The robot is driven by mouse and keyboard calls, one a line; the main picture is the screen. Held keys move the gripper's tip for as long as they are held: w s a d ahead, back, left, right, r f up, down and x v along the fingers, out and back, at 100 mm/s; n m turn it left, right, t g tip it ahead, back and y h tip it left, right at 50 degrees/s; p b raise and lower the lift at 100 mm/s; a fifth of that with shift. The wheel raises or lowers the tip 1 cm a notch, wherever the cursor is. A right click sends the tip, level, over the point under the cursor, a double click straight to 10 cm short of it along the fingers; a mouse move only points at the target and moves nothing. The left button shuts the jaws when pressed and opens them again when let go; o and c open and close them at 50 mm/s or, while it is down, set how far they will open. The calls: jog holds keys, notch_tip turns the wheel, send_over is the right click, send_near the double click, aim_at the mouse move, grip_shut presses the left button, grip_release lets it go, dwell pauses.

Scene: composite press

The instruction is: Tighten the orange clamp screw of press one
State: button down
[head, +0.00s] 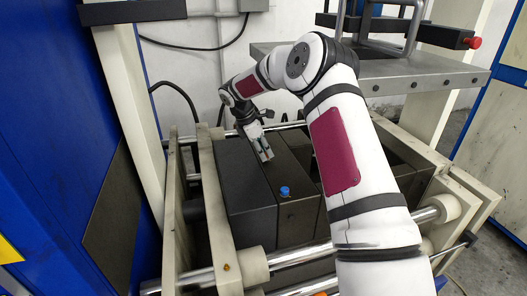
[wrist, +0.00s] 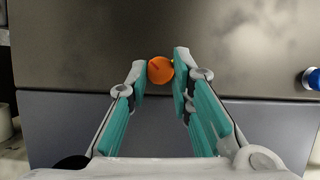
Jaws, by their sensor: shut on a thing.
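The orange clamp screw (wrist: 160,70) shows in the wrist view as a round orange head with a dark mark on it, against the dark grey block of the press. My gripper (wrist: 160,72) has its two teal-padded fingers on either side of the screw head and is shut on it. In the head view my gripper (head: 265,154) points down at the top of the dark press blocks (head: 248,190). The screw is hidden there by the fingers.
A blue knob (head: 285,191) stands on the same block, right of the screw in the wrist view (wrist: 312,79). Steel guide bars (head: 200,277) and cream frame plates (head: 213,200) surround the blocks. A grey metal shelf (head: 400,77) stands at the upper right, behind my arm.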

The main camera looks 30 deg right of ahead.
jog(key=shift+w, duration=0.1)
jog(key=m+b, duration=0.1)
jog(key=b, duration=0.1)
jog(key=m+b, duration=0.1)
jog(key=b, duration=0.1)
jog(key=shift+w+f+m+g, duration=0.2)
jog(key=shift+m+g, duration=0.1)
jog(key=shift+g, duration=0.1)
jog(key=m+g+y+b, duration=0.1)
jog(key=m+b, duration=0.3)
jog(key=b, duration=0.1)
jog(key=shift+w+d, duration=0.1)
jog(key=shift+w, duration=0.05)
jog(key=m+y+b, duration=0.1)
jog(key=m, duration=0.1)
jog(key=m+g+b, duration=0.1)
jog(key=m+b, duration=0.1)
jog(key=m, duration=0.1)
jog(key=shift+d+r+y, duration=0.15)
jog(key=shift+d+y, duration=0.05)
jog(key=shift+y, duration=0.2)
jog(key=shift+d+r+m+g+y+b, duration=0.15)
jog(key=shift+m+y+b, duration=0.25)
jog(key=shift+m, duration=0.7)
jog(key=shift+f+m+g+y+b, duration=0.1)
jog(key=shift+m+g+y+b, duration=0.3)
jog(key=shift+m, duration=0.7)
jog(key=c, duration=1.4)
grip_release()
